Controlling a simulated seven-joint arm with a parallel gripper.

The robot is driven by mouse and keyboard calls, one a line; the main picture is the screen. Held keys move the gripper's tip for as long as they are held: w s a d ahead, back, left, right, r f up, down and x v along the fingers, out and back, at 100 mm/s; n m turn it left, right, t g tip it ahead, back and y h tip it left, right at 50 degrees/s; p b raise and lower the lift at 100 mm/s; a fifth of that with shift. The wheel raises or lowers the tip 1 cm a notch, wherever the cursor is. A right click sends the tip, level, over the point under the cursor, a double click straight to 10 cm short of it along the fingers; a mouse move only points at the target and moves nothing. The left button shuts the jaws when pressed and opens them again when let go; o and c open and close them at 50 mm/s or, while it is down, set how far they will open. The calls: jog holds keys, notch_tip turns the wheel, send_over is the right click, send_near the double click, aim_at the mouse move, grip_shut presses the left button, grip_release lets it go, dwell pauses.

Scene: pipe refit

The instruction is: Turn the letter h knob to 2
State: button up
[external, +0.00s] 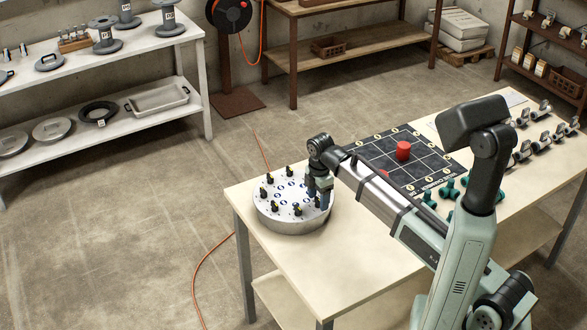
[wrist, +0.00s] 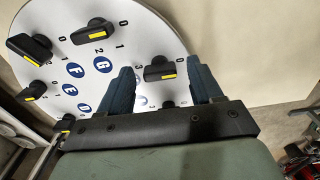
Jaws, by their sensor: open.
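The round pale dial plate (external: 290,222) stands on the table, with several black knobs around its rim. In the wrist view the plate (wrist: 150,25) shows blue letter discs F (wrist: 75,70) and G (wrist: 102,64); no letter H is readable. A black knob with a yellow mark (wrist: 160,70) lies between the two blue fingers of my gripper (wrist: 161,66), beside the G knob (wrist: 93,31). My gripper (external: 318,197) is open at the plate's right side. The left finger covers part of the plate, perhaps this knob's letter. I cannot tell whether the fingers touch the knob.
A black grid board (external: 395,158) with a red cylinder (external: 403,150) lies behind my arm on the table. Teal pipe fittings (external: 447,188) and metal valves (external: 522,150) stand to the right. The table's front left (external: 275,255) is clear.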

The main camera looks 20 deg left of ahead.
jog(key=shift+c, duration=0.3)
jog(key=c, duration=1)
jog(key=shift+m, duration=0.3)
jog(key=m, duration=0.5)
jog(key=shift+m, duration=0.4)
jog(key=m, duration=1.1)
jog(key=shift+m, duration=0.4)
jog(key=m, duration=0.5)
jog(key=shift+m, duration=0.4)
